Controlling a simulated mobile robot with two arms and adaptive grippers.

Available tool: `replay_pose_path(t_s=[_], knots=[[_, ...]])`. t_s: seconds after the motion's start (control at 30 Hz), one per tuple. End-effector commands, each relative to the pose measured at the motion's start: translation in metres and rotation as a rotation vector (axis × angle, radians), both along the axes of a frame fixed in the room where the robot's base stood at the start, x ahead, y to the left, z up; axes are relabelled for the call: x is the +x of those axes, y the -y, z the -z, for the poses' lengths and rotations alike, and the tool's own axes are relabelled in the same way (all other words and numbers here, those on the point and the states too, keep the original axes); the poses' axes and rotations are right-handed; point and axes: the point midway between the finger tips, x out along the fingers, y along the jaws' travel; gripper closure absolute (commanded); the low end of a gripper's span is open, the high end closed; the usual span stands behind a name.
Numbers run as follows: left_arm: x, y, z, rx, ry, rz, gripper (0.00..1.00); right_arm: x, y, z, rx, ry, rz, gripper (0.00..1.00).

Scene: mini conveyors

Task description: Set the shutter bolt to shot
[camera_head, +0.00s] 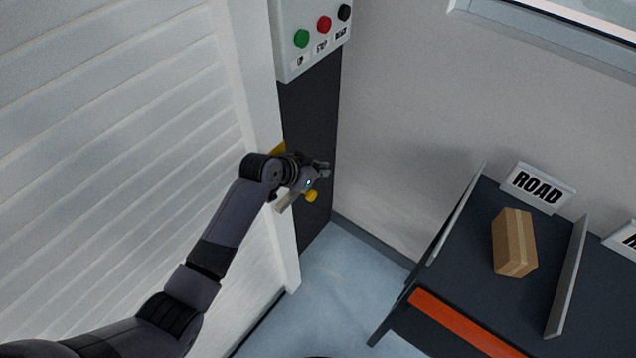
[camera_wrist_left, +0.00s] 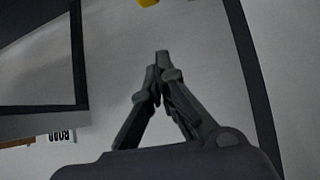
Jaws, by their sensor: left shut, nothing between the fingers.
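The shutter bolt shows as a yellow knob (camera_head: 311,196) beside a pale metal piece at the edge of the white slatted shutter (camera_head: 120,130). My left gripper (camera_head: 325,169) is shut and empty. It is just above and to the right of the yellow knob in the head view, and the wrist covers much of the bolt. A yellow patch (camera_head: 278,148) shows behind my wrist. In the left wrist view the fingertips (camera_wrist_left: 163,58) meet, and a yellow piece (camera_wrist_left: 148,2) shows at the top edge, apart from them. I cannot tell the bolt's position. My right gripper is out of view.
A control box (camera_head: 312,40) with green, red and black buttons is above the bolt on a dark panel (camera_head: 312,120). To the right, a dark chute holds a cardboard box (camera_head: 514,243) by a ROAD sign (camera_head: 537,187). Blue floor is clear between.

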Motion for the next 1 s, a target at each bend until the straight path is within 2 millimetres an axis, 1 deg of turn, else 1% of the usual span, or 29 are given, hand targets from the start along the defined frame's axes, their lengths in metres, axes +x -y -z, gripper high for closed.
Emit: replay_pose_path(t_s=[0.03, 0.23, 0.3, 0.4, 0.5, 0.9, 1.0], knots=[[0.004, 0.006, 0.006, -0.001, -0.003, 0.002, 1.0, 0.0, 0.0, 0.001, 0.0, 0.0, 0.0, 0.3], [0.019, 0.02, 0.025, -0.001, -0.002, 0.001, 1.0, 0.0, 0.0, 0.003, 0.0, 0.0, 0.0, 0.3], [0.008, 0.008, 0.028, 0.002, -0.004, -0.001, 1.0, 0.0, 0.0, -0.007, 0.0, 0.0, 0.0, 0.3], [-0.001, 0.0, 0.034, 0.001, -0.003, 0.0, 1.0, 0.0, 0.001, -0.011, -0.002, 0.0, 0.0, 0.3], [-0.005, -0.005, 0.038, 0.001, -0.001, -0.001, 1.0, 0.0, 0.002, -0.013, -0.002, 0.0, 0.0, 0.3], [-0.008, -0.008, 0.041, 0.0, 0.0, -0.001, 1.0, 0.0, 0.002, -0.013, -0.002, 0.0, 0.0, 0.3], [-0.013, -0.012, 0.039, 0.002, -0.001, -0.001, 1.0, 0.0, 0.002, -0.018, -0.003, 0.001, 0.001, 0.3]])
